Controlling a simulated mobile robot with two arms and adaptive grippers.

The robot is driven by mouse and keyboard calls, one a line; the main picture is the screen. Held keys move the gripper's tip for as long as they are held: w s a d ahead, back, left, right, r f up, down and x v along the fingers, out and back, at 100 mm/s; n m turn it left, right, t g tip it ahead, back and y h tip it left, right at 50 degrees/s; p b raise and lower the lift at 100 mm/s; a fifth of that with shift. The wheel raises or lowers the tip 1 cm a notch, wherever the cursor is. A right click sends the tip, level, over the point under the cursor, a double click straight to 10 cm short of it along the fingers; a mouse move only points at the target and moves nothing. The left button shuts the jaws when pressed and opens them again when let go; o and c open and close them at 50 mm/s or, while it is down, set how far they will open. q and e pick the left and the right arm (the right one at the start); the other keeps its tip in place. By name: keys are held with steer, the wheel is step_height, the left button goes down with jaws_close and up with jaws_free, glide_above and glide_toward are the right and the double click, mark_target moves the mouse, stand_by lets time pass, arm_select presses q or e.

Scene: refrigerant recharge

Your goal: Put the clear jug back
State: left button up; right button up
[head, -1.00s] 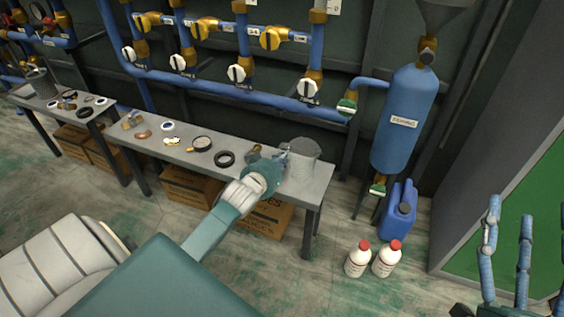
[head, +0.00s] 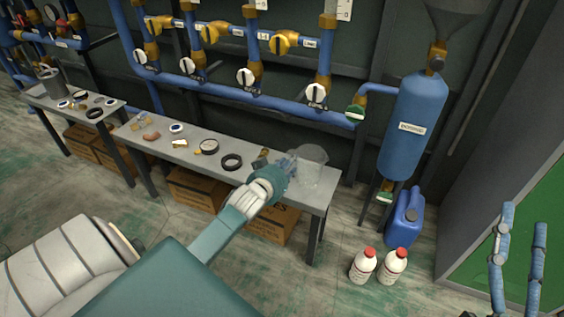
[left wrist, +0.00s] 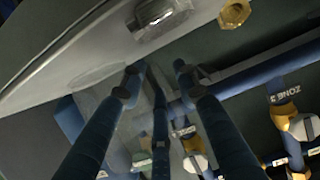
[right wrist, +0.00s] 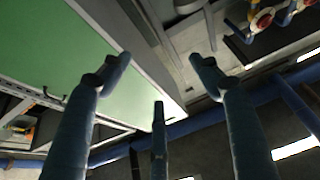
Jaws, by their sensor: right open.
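The clear jug (head: 313,166) is upright at the right end of the grey bench, on or just above its top. My left gripper (head: 289,163) is at the jug's left side, its fingers overlapping the jug's edge. In the left wrist view the faint jug (left wrist: 95,95) shows around and behind the left finger of my left gripper (left wrist: 157,68). Those fingertips are apart, but I cannot tell whether they grip the jug or its handle. My right gripper (head: 521,220) is open and empty at the far right, away from the bench; it also shows in the right wrist view (right wrist: 158,60).
A blue cylinder (head: 411,120), blue canister (head: 405,217) and two white bottles (head: 363,266) stand to the right.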

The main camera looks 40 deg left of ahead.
arm_select(q)
steer(key=p+v, duration=0.2)
steer(key=v, duration=0.4)
steer(key=shift+s, duration=0.1)
steer(key=p+v, duration=0.2)
steer(key=v, duration=0.4)
steer(key=s+d+r+m+h, duration=0.2)
steer(key=s+d+r, duration=0.1)
steer(key=d, duration=0.8)
steer(key=s+d+r+m+g+h, duration=0.1)
steer(key=s+d+r+m+h, duration=0.2)
steer(key=d, duration=0.9)
steer(key=shift+d+r+h, duration=0.2)
steer(key=shift+d+h, duration=0.1)
arm_select(e)
steer(key=s+d+f+g+h, duration=0.1)
steer(key=f+g, duration=0.4)
steer(key=f, duration=0.5)
steer(key=s+d+f+g+h, duration=0.1)
steer(key=f+g, duration=0.4)
steer(key=f, duration=0.6)
steer(key=shift+d+m+h, duration=0.3)
steer(key=shift+d+h, duration=0.35)
steer(key=shift+h, duration=0.15)
arm_select(q)
steer(key=shift+p, duration=0.3)
arm_select(e)
steer(key=shift+w+r, duration=0.1)
steer(key=shift+r, duration=0.1)
